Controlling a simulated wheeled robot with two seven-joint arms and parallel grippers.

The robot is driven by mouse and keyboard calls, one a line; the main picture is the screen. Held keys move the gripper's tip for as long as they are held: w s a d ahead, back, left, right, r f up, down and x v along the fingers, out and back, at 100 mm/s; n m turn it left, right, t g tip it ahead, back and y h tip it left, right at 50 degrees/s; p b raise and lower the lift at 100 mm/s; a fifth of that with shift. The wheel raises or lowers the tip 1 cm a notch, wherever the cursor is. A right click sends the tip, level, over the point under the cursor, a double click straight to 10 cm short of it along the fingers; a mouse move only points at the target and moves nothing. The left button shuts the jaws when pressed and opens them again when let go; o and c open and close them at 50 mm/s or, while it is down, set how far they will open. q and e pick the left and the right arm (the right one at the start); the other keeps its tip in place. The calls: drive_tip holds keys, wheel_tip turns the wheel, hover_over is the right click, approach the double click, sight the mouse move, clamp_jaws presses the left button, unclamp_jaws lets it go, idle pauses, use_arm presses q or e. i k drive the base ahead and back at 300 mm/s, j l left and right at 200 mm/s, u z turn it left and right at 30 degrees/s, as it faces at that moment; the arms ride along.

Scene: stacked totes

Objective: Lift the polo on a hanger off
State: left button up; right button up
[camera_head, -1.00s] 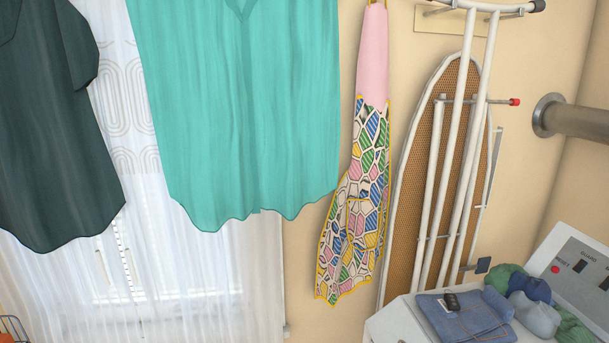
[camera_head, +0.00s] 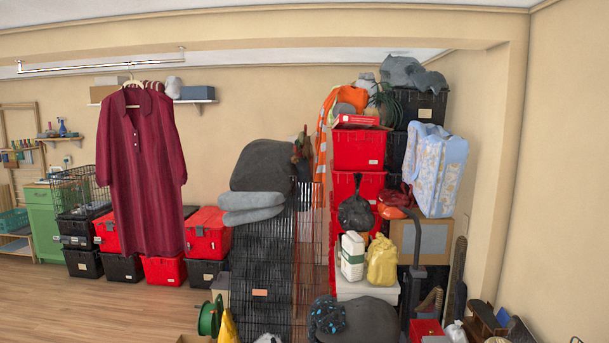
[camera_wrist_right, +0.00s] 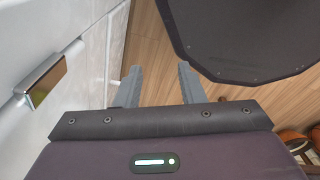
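A long dark red striped shirt-like garment with a collar and buttons (camera_head: 143,185) hangs on a hanger (camera_head: 133,84) from a ceiling rail (camera_head: 100,62) at the left in the head view. More hangers or garments show just behind its shoulder. It hangs clear of the floor, in front of stacked totes. I cannot be sure that it is the polo. My right gripper (camera_wrist_right: 158,85) shows in the right wrist view with its two fingers apart and nothing between them. It is far from the garment. My left gripper is not in view.
Red and black totes (camera_head: 207,234) line the back wall. A tall stack with bags (camera_head: 358,150) and a dark wire rack (camera_head: 265,255) fill the middle. Wooden floor (camera_head: 60,300) is clear at lower left. In the wrist view, a white panel with a handle (camera_wrist_right: 48,82) is close at left.

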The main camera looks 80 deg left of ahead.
sight(140, 154)
drive_tip(key=u, duration=3.75)
drive_tip(key=i+j+z, duration=0.1)
drive_tip(key=i, duration=0.25)
drive_tip(key=i+j+z, duration=0.1)
drive_tip(key=i, duration=0.25)
drive_tip(key=j, duration=0.05)
